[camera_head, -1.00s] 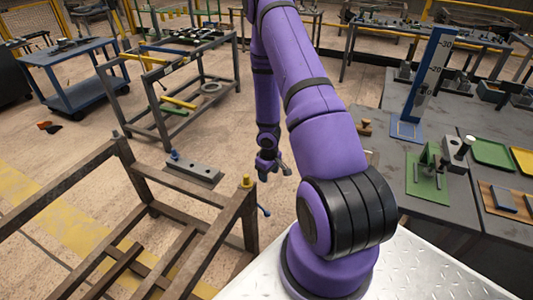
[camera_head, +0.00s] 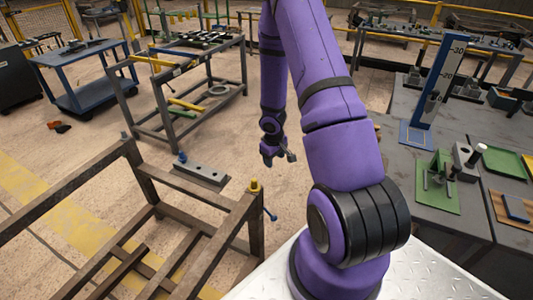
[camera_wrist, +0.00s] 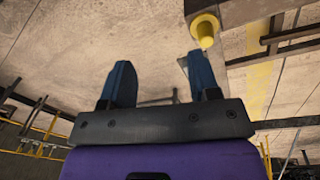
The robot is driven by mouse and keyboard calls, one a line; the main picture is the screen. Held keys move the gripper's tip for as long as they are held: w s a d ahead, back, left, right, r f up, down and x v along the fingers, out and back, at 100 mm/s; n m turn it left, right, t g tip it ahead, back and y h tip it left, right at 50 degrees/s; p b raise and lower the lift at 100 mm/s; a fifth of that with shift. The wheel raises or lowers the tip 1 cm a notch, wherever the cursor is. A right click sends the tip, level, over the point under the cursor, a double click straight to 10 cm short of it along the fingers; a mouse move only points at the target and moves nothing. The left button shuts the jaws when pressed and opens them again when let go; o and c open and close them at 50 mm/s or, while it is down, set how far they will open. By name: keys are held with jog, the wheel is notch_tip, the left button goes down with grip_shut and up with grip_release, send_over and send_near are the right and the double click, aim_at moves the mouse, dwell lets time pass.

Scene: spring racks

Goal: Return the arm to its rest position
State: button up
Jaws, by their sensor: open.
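My purple arm rises from the metal deck and hangs forward and down, with my gripper (camera_head: 275,157) above the open floor, right of the brown rack (camera_head: 150,190). In the wrist view my gripper (camera_wrist: 162,88) shows two dark blue fingers spread apart with nothing between them. A yellow-capped post (camera_head: 254,186) stands at the rack's right corner, left of and below my gripper in the head view. The yellow cap (camera_wrist: 205,28) also shows beyond the right finger in the wrist view.
The grey workbench (camera_head: 400,160) with a green fixture (camera_head: 437,182) and blue height gauge (camera_head: 437,85) stands right. A grey frame table (camera_head: 185,85) and blue cart (camera_head: 82,75) stand behind left.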

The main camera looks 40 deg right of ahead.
jog(key=a+r+t+h, duration=0.1)
jog(key=a+r, duration=0.2)
jog(key=r, duration=0.7)
jog(key=s+a+r+m, duration=0.1)
jog(key=a+r, duration=0.2)
jog(key=r, duration=0.7)
jog(key=a+r+t+h, duration=0.1)
jog(key=a+r, duration=0.2)
jog(key=r, duration=0.7)
jog(key=s+a+r+t+y, duration=0.1)
jog(key=s+a+r, duration=0.6)
jog(key=s, duration=0.3)
jog(key=s+a+r+t+y, duration=0.1)
jog(key=s+a+r+y, duration=0.1)
jog(key=s+a+r, duration=0.5)
jog(key=s+r, duration=0.1)
jog(key=s, duration=0.2)
jog(key=shift+a+t, duration=0.3)
